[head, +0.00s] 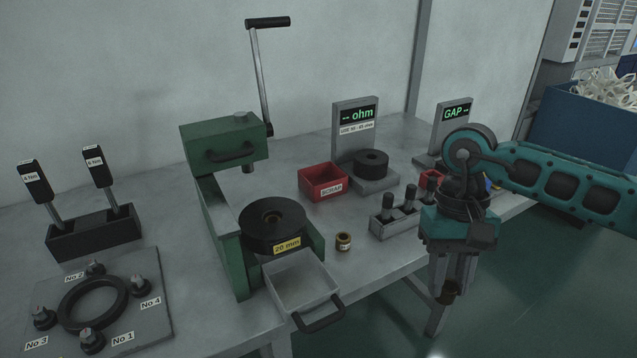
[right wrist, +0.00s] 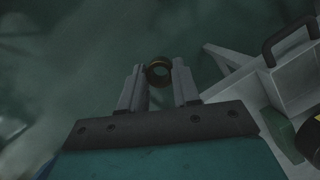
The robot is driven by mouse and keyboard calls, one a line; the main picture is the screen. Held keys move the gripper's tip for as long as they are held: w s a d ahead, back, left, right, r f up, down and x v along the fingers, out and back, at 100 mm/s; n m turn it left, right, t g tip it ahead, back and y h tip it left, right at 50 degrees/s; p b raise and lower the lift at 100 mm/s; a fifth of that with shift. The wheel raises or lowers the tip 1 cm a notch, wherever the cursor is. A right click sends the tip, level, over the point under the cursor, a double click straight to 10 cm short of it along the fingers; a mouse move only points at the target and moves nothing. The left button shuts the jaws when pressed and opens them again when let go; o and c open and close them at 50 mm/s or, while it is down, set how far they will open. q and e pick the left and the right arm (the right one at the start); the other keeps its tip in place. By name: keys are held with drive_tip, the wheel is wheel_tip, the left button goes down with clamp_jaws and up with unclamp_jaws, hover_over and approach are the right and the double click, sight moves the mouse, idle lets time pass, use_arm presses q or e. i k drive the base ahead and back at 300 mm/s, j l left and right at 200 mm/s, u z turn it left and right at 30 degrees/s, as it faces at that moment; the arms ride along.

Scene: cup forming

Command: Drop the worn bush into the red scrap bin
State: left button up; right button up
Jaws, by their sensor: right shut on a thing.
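My right gripper (head: 450,285) is shut on a small dark brown ring, the worn bush (head: 449,295), and holds it in the air off the front edge of the bench. In the right wrist view the bush (right wrist: 158,73) sits between the two fingertips (right wrist: 158,77), its hole showing. The red scrap bin (head: 322,196), labelled SCRAP, stands on the bench to the left of and behind the gripper, well apart from it. The bin's inside looks empty. My left gripper is not in view.
A green press (head: 222,143) with an upright lever stands left of the bin. A brass-coloured bush (head: 343,242) stands on the bench near an open drawer (head: 300,284).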

sight(329, 188)
drive_tip(key=i+l+u, duration=0.15)
drive_tip(key=l+u, duration=0.25)
drive_tip(key=i+l+u, duration=0.1)
drive_tip(key=l+u, duration=1.05)
drive_tip(key=i+l+u, duration=0.1)
drive_tip(key=u, duration=0.25)
drive_tip(key=i+l, duration=0.1)
drive_tip(key=i, duration=0.25)
